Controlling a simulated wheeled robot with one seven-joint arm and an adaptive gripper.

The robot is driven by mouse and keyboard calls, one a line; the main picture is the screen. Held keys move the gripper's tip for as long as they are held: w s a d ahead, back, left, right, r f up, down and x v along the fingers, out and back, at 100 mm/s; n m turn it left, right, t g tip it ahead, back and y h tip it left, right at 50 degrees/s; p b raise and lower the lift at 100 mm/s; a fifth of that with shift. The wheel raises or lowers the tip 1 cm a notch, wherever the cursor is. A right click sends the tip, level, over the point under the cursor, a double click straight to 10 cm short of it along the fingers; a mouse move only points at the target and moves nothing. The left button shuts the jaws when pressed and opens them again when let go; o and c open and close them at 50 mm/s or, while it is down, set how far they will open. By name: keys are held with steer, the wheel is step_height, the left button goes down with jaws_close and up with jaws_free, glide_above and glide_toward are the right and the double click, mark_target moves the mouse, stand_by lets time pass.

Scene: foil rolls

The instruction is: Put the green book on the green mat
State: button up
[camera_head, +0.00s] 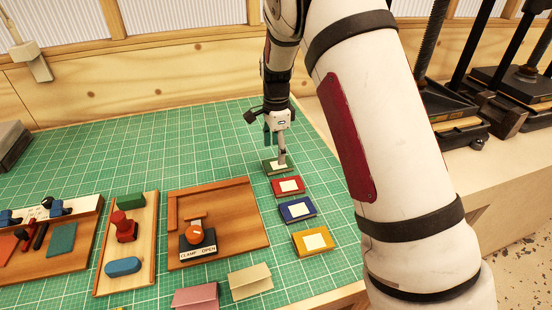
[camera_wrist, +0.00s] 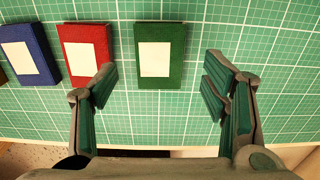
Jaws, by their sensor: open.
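The green book (camera_head: 268,168) with a pale cover label lies flat at the far end of a row of books, under my gripper (camera_head: 276,150). In the wrist view the green book (camera_wrist: 144,56) lies ahead of and between the two spread fingers of my gripper (camera_wrist: 158,84), with clear gaps on both sides. My gripper is open and empty. The gridded green mat (camera_head: 110,160) covers the worktop under the books and trays; a small dark green square (camera_head: 62,240) lies on the left wooden tray. I cannot tell which green surface the task names.
Red (camera_head: 288,187), blue (camera_head: 297,210) and yellow (camera_head: 313,240) books line up in front of the green one. A wooden clamp tray (camera_head: 240,203) and a narrow tray (camera_head: 142,215) stand left. Pink (camera_head: 195,297) and cream (camera_head: 250,282) pieces lie in front. Dark presses stand right.

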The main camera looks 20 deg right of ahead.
mark_target(276, 164)
step_height(276, 164, up, 8)
steer(key=s+r+n+t+y, duration=0.1)
steer(key=s+r+n+t, duration=0.1)
steer(key=s+r+n, duration=0.9)
steer(key=s+r+n+t+h, duration=0.1)
steer(key=s+n, duration=0.5)
steer(key=s, duration=1.6)
steer(key=shift+s+r+n+t+b, duration=0.15)
steer(key=shift+r+n+t+b, duration=0.25)
steer(key=shift+t, duration=0.7)
steer(key=shift+d, duration=0.1)
steer(key=shift+c, duration=0.6)
